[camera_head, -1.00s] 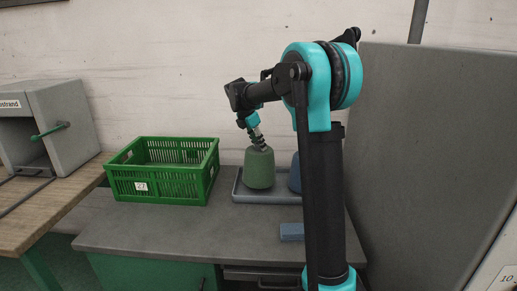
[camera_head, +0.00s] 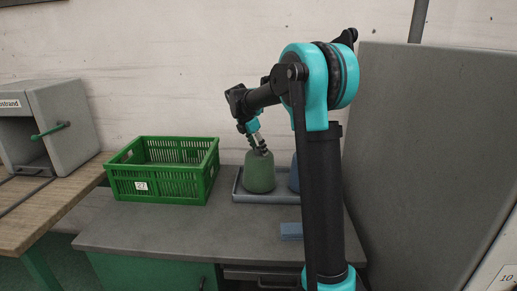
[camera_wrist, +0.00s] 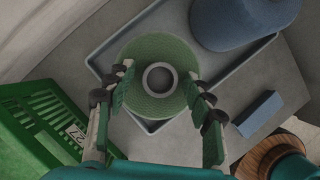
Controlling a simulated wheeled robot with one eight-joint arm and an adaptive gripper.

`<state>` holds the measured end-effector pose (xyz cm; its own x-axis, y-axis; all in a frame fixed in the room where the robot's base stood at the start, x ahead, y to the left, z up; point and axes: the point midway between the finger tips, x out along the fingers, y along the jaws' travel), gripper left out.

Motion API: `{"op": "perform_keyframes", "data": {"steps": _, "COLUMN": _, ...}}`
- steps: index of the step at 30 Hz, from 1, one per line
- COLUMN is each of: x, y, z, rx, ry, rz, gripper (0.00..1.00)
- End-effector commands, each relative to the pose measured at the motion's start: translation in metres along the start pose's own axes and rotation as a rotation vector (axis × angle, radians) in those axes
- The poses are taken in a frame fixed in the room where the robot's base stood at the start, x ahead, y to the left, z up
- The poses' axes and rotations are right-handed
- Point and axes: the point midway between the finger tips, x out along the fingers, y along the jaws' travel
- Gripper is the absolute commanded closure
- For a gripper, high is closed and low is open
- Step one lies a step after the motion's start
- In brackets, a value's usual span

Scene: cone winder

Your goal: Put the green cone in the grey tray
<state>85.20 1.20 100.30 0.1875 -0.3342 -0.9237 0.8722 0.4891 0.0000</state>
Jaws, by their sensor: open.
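The green cone (camera_head: 259,173) stands upright in the grey tray (camera_head: 262,199), near its left end in the head view. In the wrist view the green cone (camera_wrist: 158,52) is seen from above, with its round top hole in the middle, and the tray's rim (camera_wrist: 108,76) runs around it. My gripper (camera_head: 260,149) is right above the cone's top. In the wrist view my gripper (camera_wrist: 160,85) is open, with one finger on each side of the cone. I cannot tell whether the fingers touch it.
A blue cone (camera_head: 294,175) stands in the tray on the right, partly hidden by my arm. A blue block (camera_head: 291,231) lies on the grey table in front of the tray. A green crate (camera_head: 160,189) stands to the left. The table's front left is clear.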

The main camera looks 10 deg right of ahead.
Motion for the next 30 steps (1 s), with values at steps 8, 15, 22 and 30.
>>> {"op": "perform_keyframes", "data": {"steps": 8, "x": -0.032, "y": 0.0, "z": 0.0, "rx": -0.002, "ry": 0.0, "rz": 0.001, "gripper": 0.47}}
{"op": "perform_keyframes", "data": {"steps": 15, "x": -0.081, "y": 0.0, "z": 0.0, "rx": -0.002, "ry": 0.0, "rz": 0.001, "gripper": 0.47}}
{"op": "perform_keyframes", "data": {"steps": 22, "x": -0.113, "y": 0.0, "z": 0.0, "rx": -0.001, "ry": 0.0, "rz": 0.0, "gripper": 0.47}}
{"op": "perform_keyframes", "data": {"steps": 30, "x": -0.122, "y": 0.0, "z": 0.001, "rx": 0.0, "ry": 0.0, "rz": 0.0, "gripper": 0.47}}
